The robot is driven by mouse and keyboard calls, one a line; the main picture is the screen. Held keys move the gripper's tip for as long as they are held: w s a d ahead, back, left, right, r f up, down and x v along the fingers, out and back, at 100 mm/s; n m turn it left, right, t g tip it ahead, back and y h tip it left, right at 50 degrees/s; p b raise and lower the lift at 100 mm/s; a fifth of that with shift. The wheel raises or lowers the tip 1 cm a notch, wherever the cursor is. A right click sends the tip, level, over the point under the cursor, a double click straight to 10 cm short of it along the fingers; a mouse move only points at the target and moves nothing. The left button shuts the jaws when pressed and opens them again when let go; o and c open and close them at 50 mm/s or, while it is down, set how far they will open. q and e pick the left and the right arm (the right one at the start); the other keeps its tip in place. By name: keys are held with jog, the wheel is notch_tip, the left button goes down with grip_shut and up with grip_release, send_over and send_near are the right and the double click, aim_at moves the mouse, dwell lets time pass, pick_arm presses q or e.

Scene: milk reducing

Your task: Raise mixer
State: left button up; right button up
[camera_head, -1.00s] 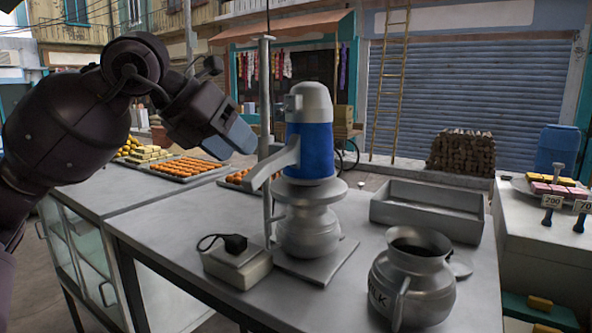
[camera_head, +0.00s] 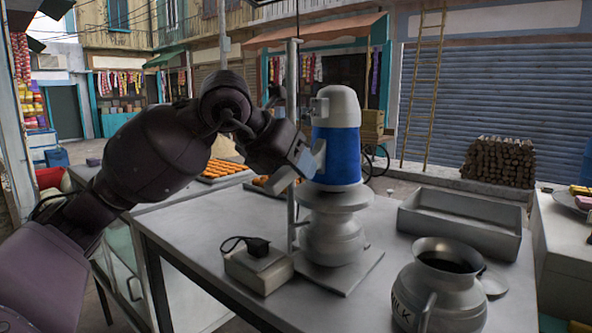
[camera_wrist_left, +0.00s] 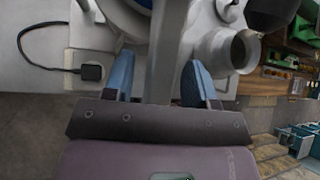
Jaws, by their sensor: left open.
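The mixer has a blue and grey motor body (camera_head: 336,150) on a vertical pole. It sits on a grey metal pot (camera_head: 333,235) that stands on a base plate on the table. My left gripper (camera_head: 300,170) is at the left side of the mixer, by its grey handle. In the left wrist view, the two blue fingertips (camera_wrist_left: 158,80) are apart, with the grey handle bar (camera_wrist_left: 165,50) between them. I cannot tell whether they touch it. The right gripper is not in view.
A milk can (camera_head: 440,290) stands at the front right of the table. An empty grey tray (camera_head: 460,222) lies behind it. A switch box (camera_head: 258,268) with a black plug and cable sits left of the base plate. The table front is clear.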

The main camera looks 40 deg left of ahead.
pick_arm(q)
jog(key=shift+w+d+f, duration=0.1)
jog(key=shift+w+f, duration=0.25)
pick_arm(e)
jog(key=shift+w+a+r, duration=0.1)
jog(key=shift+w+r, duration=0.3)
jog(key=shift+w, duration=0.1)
